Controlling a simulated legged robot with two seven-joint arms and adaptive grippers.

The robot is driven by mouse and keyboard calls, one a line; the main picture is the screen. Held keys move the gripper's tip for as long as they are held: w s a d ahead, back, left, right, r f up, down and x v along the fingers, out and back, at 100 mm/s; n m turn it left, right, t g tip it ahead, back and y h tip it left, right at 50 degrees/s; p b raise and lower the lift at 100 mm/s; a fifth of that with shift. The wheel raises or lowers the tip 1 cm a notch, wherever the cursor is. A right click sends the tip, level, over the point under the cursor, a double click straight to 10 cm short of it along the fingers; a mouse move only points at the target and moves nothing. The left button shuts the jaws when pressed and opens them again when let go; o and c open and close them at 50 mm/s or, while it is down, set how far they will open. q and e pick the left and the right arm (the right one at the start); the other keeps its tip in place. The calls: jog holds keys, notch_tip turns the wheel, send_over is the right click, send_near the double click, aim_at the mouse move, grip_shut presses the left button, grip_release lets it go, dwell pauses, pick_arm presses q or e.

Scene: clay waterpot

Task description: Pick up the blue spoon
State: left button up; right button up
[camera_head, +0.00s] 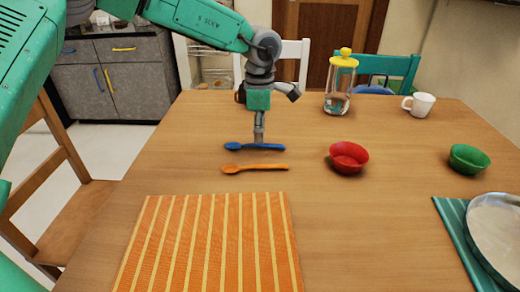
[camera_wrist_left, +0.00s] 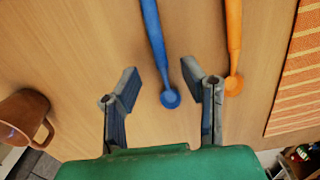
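The blue spoon (camera_head: 240,146) lies flat on the wooden table, its bowl to the left in the head view. My left gripper (camera_head: 259,138) points down over its handle. In the left wrist view the gripper (camera_wrist_left: 159,72) is open, with one finger on each side of the blue spoon (camera_wrist_left: 156,35) and nothing held. The head view does not clearly show the gap between fingertips and table. An orange spoon (camera_head: 255,168) lies parallel and closer to me; it also shows in the left wrist view (camera_wrist_left: 234,45), just outside the right finger. My right gripper is not in view.
A brown mug (camera_wrist_left: 22,115) stands beyond the left finger in the wrist view. A red bowl (camera_head: 348,157), green bowl (camera_head: 469,159), yellow-lidded jar (camera_head: 340,85) and white mug (camera_head: 419,104) stand to the right. A striped orange placemat (camera_head: 210,240) lies in front.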

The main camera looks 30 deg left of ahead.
aim_at(255, 146)
pick_arm(q)
notch_tip(255, 146, down, 3)
jog(key=shift+f+b, duration=0.15)
jog(key=shift+b, duration=0.4)
jog(key=shift+d+f, duration=0.1)
jog(key=shift+f, duration=0.15)
jog(key=shift+d+r, duration=0.15)
jog(key=shift+d, duration=0.05)
grip_shut()
jog(key=shift+a, duration=0.15)
